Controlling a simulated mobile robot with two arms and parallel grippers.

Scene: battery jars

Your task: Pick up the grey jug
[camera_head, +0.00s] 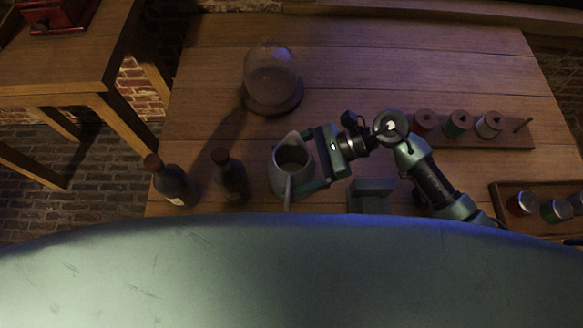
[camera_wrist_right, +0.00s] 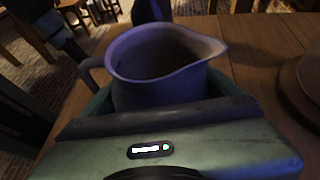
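The grey jug (camera_head: 290,160) stands upright on the wooden table, left of the middle. No clear gap shows, but the contact faces are hidden. My left gripper is not in view.
Two dark bottles, one (camera_head: 172,184) and another (camera_head: 231,176), stand left of the jug. A glass dome (camera_head: 271,75) stands behind it. A rack (camera_head: 463,134) with several jars is at the right, a tray (camera_head: 497,191) with jars nearer. A dark block (camera_head: 371,194) stands under my right arm.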

